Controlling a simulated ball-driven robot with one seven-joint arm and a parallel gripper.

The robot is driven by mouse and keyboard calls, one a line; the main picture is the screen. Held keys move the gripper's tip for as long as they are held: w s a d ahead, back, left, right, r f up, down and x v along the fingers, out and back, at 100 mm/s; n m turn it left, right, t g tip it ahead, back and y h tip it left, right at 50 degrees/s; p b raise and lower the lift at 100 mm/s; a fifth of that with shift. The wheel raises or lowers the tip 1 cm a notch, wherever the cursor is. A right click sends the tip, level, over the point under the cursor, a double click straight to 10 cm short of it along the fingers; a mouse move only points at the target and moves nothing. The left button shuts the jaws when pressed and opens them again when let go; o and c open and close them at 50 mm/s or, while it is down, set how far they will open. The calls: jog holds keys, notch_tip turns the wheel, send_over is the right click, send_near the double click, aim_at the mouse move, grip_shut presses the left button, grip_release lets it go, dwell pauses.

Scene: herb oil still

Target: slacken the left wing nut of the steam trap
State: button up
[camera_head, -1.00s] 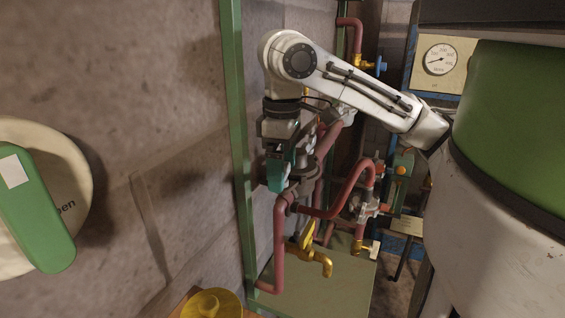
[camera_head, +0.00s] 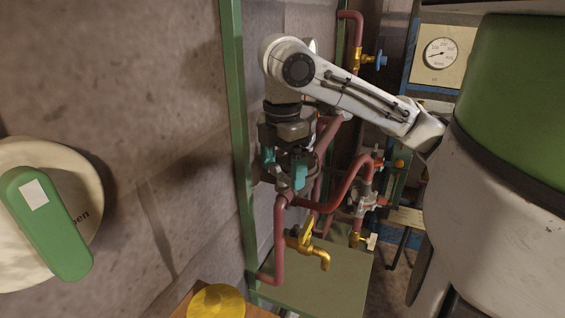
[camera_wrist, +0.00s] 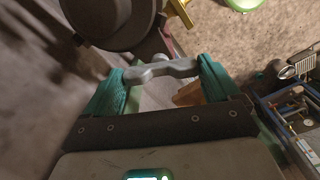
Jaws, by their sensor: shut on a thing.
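A grey two-lobed wing nut (camera_wrist: 162,69) lies between the teal fingers of my gripper (camera_wrist: 162,80) in the wrist view. My gripper is shut on it, one finger at each wing. The dark round body of the steam trap (camera_wrist: 108,18) is just beyond the nut at the upper left. In the head view my gripper (camera_head: 284,168) points down at the trap on the red pipework, both teal fingers showing. The nut is hidden there behind the fingers, and I cannot tell from the pictures which of the trap's nuts it is.
Red pipes (camera_head: 280,240) and a brass tap (camera_head: 314,250) are just below my gripper. A green upright post (camera_head: 238,150) stands close on its left, before the stone wall. A green lever (camera_head: 48,222) is at far left, a pressure gauge (camera_head: 440,53) at upper right.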

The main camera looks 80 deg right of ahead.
aim_at(282, 169)
jog(key=n, duration=0.5)
jog(key=shift+n, duration=0.3)
dwell(0.5)
jog(key=o, duration=0.8)
notch_tip(282, 169, up, 11)
jog(key=shift+f, duration=0.1)
